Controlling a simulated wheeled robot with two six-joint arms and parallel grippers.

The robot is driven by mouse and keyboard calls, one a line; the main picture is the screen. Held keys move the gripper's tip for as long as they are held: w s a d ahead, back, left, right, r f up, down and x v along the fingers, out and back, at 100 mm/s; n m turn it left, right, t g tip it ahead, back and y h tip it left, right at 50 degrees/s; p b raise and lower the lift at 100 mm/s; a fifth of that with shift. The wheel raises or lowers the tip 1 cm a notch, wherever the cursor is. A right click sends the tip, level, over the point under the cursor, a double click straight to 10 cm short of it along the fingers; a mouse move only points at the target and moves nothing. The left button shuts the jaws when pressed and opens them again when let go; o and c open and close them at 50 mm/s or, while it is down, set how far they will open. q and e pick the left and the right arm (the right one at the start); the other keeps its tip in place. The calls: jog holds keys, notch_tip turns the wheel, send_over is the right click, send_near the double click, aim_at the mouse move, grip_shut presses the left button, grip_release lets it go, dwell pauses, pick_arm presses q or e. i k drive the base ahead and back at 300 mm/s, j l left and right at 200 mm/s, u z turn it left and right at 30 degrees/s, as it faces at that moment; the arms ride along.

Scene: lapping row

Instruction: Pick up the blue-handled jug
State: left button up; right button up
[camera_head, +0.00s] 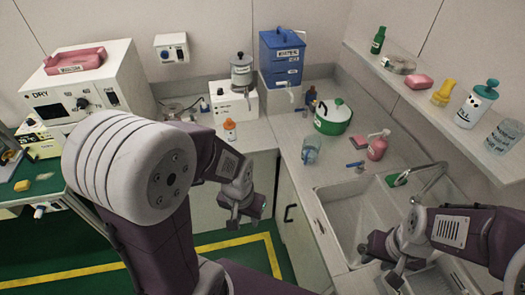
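A clear, bluish jug (311,150) stands on the counter left of the sink, near the counter's front edge. It looks like the blue-handled jug, but its handle is too small to make out clearly. My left gripper (243,217) hangs in front of the lower cabinets, left of and below the jug, apart from it. Its fingers look spread and empty.
A pink pump bottle (377,146) and an orange-capped bottle (230,130) stand to either side. The sink (345,208) has a curved tap (431,178). A shelf (440,112) with bottles overhangs the right side.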

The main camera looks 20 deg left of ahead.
aim_at(310, 155)
jog(key=j+u, duration=0.15)
jog(key=i+j+z, duration=0.25)
jog(key=z, duration=0.25)
jog(key=i+j+z, duration=0.2)
jog(key=j+z, duration=0.3)
jog(key=i+j+z, duration=0.1)
jog(key=j+z, duration=1.35)
jog(key=k, duration=0.05)
